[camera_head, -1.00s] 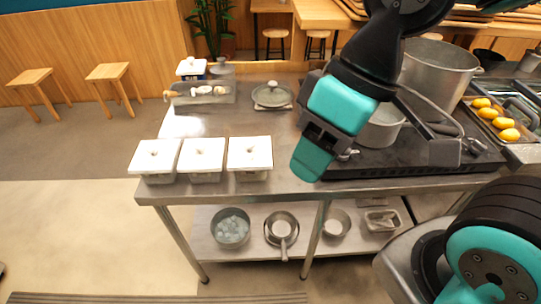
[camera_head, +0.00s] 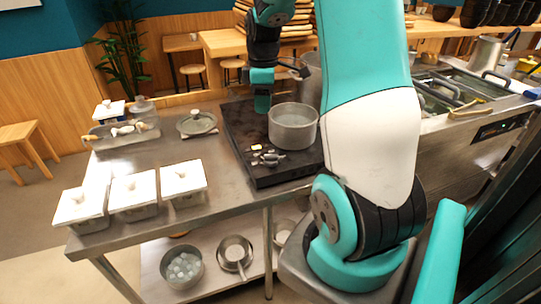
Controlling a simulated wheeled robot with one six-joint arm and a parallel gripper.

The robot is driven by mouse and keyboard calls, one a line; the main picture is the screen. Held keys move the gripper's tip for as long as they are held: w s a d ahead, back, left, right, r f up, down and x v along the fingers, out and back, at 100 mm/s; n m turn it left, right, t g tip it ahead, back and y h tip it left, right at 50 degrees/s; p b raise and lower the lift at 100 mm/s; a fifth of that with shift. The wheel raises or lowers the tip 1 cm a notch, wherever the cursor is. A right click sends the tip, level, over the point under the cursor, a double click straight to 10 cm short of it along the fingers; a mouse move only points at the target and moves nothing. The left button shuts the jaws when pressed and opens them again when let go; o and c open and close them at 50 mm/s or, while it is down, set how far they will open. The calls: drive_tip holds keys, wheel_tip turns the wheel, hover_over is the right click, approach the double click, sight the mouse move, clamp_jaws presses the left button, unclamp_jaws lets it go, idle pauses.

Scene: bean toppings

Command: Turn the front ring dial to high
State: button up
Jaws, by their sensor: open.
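The black stove (camera_head: 243,143) stands on the steel counter, with a metal pot (camera_head: 293,134) on it. A cluster of small grey metal dials (camera_head: 268,158) sits on the stove's front left part, in front of the pot. They are too small to tell which is the front ring dial or how it is set. My gripper (camera_head: 263,103), teal and dark, is over the stove's far left part, behind the dials and left of the pot. It is apart from the dials and appears empty. Its jaws are open, though one finger mostly hides the other.
Three white-lidded containers (camera_head: 133,190) stand at the counter's front left. A larger pot (camera_head: 311,80) stands behind the near pot. My arm covers the stove's right side. The counter left of the stove is partly clear.

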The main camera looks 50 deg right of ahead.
sight(271, 155)
drive_tip(key=f+p, duration=0.1)
drive_tip(key=f, duration=0.5)
drive_tip(key=d+f, duration=0.1)
drive_tip(key=f, duration=0.5)
drive_tip(key=d+f+p, duration=0.1)
drive_tip(key=f, duration=0.5)
drive_tip(key=shift+s+d+p, duration=0.2)
drive_tip(key=shift+s+p, duration=0.1)
drive_tip(key=shift+s, duration=0.05)
clamp_jaws()
